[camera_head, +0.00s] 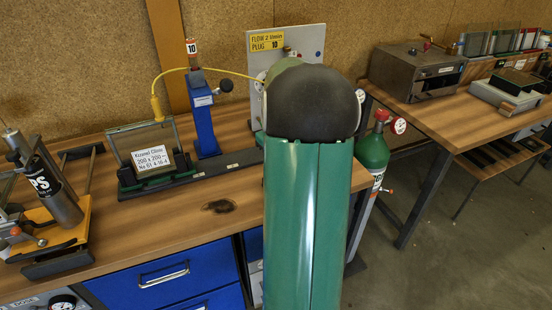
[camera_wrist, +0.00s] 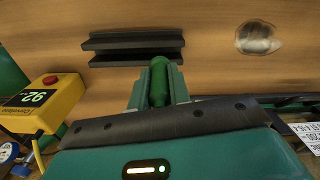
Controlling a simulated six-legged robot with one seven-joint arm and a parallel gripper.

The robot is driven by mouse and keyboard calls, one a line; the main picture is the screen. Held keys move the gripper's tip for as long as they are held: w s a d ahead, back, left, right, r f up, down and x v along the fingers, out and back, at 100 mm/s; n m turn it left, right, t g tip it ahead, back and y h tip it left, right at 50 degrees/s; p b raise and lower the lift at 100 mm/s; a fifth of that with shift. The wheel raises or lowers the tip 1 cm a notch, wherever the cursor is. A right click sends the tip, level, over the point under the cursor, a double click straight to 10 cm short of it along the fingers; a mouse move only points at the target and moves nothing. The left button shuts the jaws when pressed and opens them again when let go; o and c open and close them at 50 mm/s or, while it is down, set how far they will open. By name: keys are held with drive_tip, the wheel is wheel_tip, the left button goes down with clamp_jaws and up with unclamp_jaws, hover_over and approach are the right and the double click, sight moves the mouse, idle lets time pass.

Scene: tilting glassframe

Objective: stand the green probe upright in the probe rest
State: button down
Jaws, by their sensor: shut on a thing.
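In the wrist view my gripper (camera_wrist: 158,82) is shut on the green probe (camera_wrist: 159,85). The probe shows as a short dark green rod between the green fingers; the rest of it is hidden. A black grooved block (camera_wrist: 135,46) lies on the wooden bench just beyond the fingertips. It may be the probe rest, but I cannot tell for sure. The fingertips overlap its near edge in the picture; whether anything touches is unclear. In the head view my green arm hides the gripper, the probe and this block.
A yellow box with a red button (camera_wrist: 50,100) stands left in the wrist view. A burn mark (camera_head: 218,206) is on the bench. A glass frame (camera_head: 150,150) in a dark rail and a blue post (camera_head: 204,125) stand behind it. A green cylinder (camera_head: 373,153) stands right of my arm.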

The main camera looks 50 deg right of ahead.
drive_tip(key=shift+f, duration=2.05)
drive_tip(key=c, duration=1.2)
unclamp_jaws()
drive_tip(key=shift+c, duration=0.2)
wheel_tip(320, 180, up, 14)
drive_tip(key=shift+f, duration=0.1)
